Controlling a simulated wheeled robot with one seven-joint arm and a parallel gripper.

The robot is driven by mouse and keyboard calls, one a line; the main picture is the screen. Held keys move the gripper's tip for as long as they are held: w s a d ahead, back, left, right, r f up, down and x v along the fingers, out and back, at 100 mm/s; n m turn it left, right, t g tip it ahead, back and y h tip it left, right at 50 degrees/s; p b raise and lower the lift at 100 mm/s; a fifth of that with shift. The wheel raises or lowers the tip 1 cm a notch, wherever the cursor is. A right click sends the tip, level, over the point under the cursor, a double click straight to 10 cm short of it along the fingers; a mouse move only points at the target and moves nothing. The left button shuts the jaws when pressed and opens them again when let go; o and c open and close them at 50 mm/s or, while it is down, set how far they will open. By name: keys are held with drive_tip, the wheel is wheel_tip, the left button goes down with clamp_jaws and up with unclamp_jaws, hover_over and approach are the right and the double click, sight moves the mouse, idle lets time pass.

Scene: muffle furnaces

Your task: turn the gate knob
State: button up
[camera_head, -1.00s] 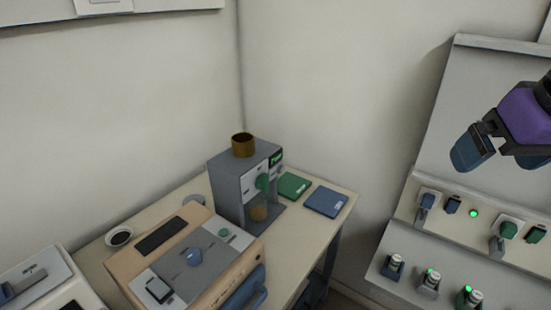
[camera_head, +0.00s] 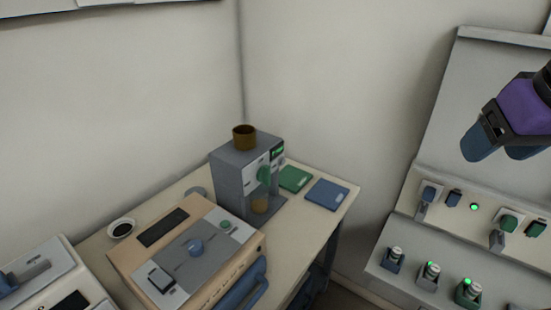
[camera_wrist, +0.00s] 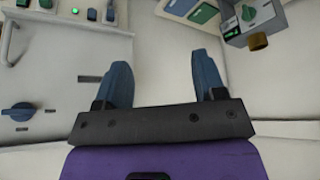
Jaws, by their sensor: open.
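My gripper (camera_head: 502,148) is at the upper right of the head view, in front of the grey wall panel. Its two blue fingers are apart and empty, and they also show in the wrist view (camera_wrist: 163,75). A grey dispenser-like machine (camera_head: 232,180) with a brown cup (camera_head: 243,137) on top stands on the table. A green knob (camera_head: 264,175) is on its front, above an amber container (camera_head: 259,204). The wrist view shows the machine at upper right, with its green knob (camera_wrist: 248,14). My gripper is well away from it. I cannot tell for certain which knob is the gate knob.
A shelf (camera_head: 385,273) with several lit switches is at right. The wrist view shows another blue knob (camera_wrist: 20,112).

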drive_tip(key=w+f+n+t, duration=0.1)
drive_tip(key=w, duration=0.4)
drive_tip(key=w+f+n+t, duration=0.1)
drive_tip(key=w, duration=0.4)
drive_tip(key=w+f, duration=0.2)
drive_tip(key=w, duration=0.3)
drive_tip(key=shift+w+a+n+t, duration=0.3)
drive_tip(key=shift+a+n+t, duration=0.1)
drive_tip(key=c, duration=0.3)
drive_tip(key=w+a+f+n+t+y, duration=0.1)
drive_tip(key=w+a+f+n, duration=0.15)
drive_tip(key=w, duration=0.25)
drive_tip(key=w+a+f+n+t+y, duration=0.1)
drive_tip(key=w+a+f, duration=0.1)
drive_tip(key=w+f, duration=0.25)
drive_tip(key=n+y, duration=0.4)
drive_tip(key=y, duration=0.8)
approach(270, 175)
drive_tip(key=shift+t, duration=0.4)
drive_tip(key=x, duration=0.9)
drive_tip(key=shift+s+a+f, duration=0.15)
drive_tip(key=shift+a, duration=0.05)
clamp_jaws()
